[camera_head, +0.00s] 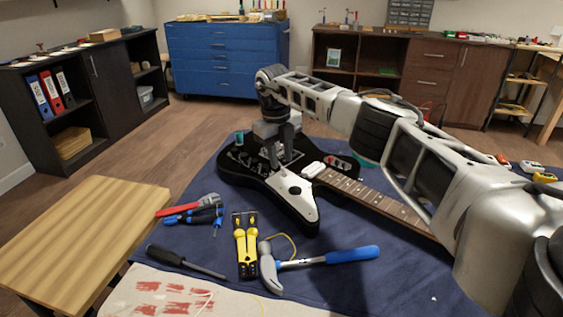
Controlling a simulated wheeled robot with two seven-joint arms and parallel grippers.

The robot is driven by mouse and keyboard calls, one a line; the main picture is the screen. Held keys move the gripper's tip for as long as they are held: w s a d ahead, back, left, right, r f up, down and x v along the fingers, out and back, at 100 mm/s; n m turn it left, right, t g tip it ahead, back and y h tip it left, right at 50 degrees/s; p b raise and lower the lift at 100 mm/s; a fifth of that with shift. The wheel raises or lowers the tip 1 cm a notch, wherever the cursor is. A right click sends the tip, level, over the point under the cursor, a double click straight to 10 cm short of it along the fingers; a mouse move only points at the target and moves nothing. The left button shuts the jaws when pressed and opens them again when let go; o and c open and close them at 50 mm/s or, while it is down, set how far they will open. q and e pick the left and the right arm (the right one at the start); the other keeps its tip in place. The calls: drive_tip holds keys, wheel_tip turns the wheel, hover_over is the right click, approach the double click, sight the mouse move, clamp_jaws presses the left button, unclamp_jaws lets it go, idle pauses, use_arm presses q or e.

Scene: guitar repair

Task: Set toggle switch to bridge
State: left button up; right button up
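A black electric guitar (248,182) with a white pickguard lies on the blue cloth, its neck (382,203) running to the lower right under my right arm. My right gripper (280,162) points down over the guitar body, its fingertips close above or touching the surface near the body's middle. Its two fingers look close together, and I cannot tell whether they are apart or hold anything. The toggle switch is too small to make out, or is hidden by the gripper. My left gripper is not in view.
A wooden bench top (85,235) stands at left.

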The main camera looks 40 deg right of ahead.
sight(276, 176)
wheel_tip(276, 176, up, 13)
drive_tip(key=a, duration=0.1)
drive_tip(key=shift+w+r+p, duration=0.2)
drive_tip(key=shift+p, duration=0.15)
drive_tip(key=shift+a, duration=0.1)
